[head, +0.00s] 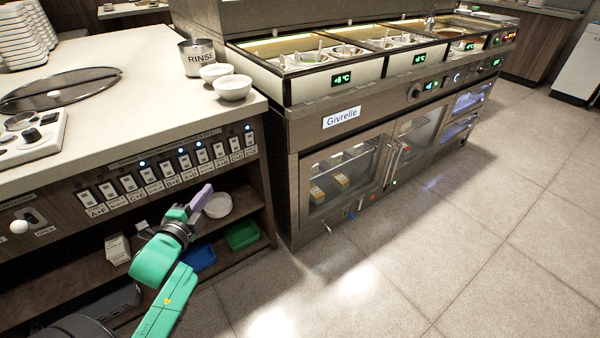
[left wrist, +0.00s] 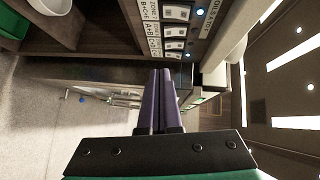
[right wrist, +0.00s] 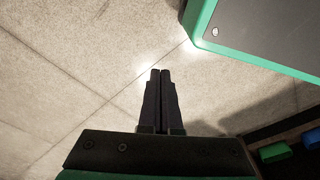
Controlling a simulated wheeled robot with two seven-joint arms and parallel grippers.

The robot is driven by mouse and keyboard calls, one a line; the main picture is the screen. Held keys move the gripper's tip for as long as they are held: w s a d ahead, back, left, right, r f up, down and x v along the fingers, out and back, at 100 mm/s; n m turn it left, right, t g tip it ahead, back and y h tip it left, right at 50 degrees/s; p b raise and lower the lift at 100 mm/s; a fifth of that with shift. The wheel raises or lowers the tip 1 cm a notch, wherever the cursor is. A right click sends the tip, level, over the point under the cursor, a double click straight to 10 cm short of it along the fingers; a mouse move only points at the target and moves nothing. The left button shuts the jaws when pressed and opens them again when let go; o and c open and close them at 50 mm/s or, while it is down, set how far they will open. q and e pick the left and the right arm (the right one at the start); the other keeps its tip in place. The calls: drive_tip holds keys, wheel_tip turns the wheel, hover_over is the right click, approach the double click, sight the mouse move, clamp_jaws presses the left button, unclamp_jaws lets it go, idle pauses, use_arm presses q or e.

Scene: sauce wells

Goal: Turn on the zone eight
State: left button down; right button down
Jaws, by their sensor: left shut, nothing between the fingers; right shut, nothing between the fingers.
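A row of white rocker switches (head: 168,168) with letter-pair labels runs along the wooden front panel of the counter. Several blue lights (head: 142,164) glow above some of them. The zone numbers are too small to read in the head view. In the left wrist view some labelled switches (left wrist: 176,31) show at the top; one label reads like A+B. My left gripper (head: 205,194) is shut and empty, its purple fingers in front of the counter below the right part of the row. It also shows in the left wrist view (left wrist: 161,75). My right gripper (right wrist: 160,73) is shut and empty over the floor.
White bowls (head: 233,87) and a RINSE pot (head: 197,57) stand on the counter's corner. The shelf below holds a white bowl (head: 217,205), a blue tray (head: 199,257) and a green tray (head: 242,236). A Givrelle fridge unit (head: 342,117) stands to the right. The floor at right is clear.

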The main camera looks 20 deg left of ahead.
sight(224, 154)
use_arm(q)
drive_tip(key=shift+w+d+r+m, duration=0.1)
drive_tip(key=shift+d+r+m, duration=0.2)
drive_tip(key=shift+r, duration=0.4)
use_arm(e)
drive_tip(key=shift+r, duration=0.15)
use_arm(q)
drive_tip(key=shift+w+a, duration=0.1)
